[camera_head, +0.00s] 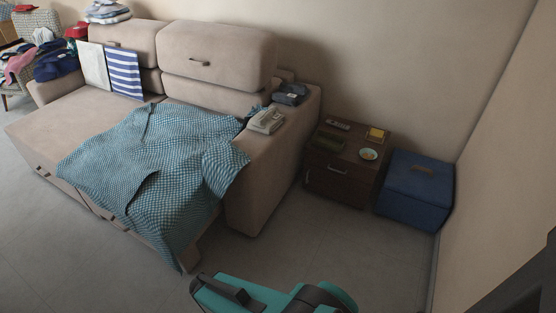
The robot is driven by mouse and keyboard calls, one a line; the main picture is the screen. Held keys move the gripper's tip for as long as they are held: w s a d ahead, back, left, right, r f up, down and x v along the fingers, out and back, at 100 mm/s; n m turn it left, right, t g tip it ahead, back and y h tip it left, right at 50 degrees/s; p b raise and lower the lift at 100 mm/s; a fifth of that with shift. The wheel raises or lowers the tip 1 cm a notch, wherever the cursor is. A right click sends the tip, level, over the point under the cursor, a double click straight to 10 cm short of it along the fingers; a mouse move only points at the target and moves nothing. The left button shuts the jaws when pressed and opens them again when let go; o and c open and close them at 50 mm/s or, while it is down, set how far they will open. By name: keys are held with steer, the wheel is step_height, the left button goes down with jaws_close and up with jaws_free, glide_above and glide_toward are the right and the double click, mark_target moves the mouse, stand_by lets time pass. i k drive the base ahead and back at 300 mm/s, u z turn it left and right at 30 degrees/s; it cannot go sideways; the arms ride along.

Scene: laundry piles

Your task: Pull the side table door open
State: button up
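The side table (318,190) is a low dark brown wooden cabinet. It stands on the floor between the sofa and the wall, right of centre. Its front faces me and looks shut. A small light spot near the front's left edge is too small to make out. Part of my teal and black arm crosses the bottom edge of the view, well apart from the side table. I cannot make out my gripper's fingers.
A remote, a dark item, a yellow item and a small bowl (368,154) lie on the side table. A blue storage box (416,190) stands close on its right. The beige sofa (268,190) with a checked blanket (150,165) is on its left. The floor (345,250) before it is clear.

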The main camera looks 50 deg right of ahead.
mark_target(346, 190)
steer(key=z, duration=0.05)
steer(key=i, duration=1.5)
steer(key=z, duration=1.2)
steer(key=k, duration=0.5)
steer(key=u, duration=0.1)
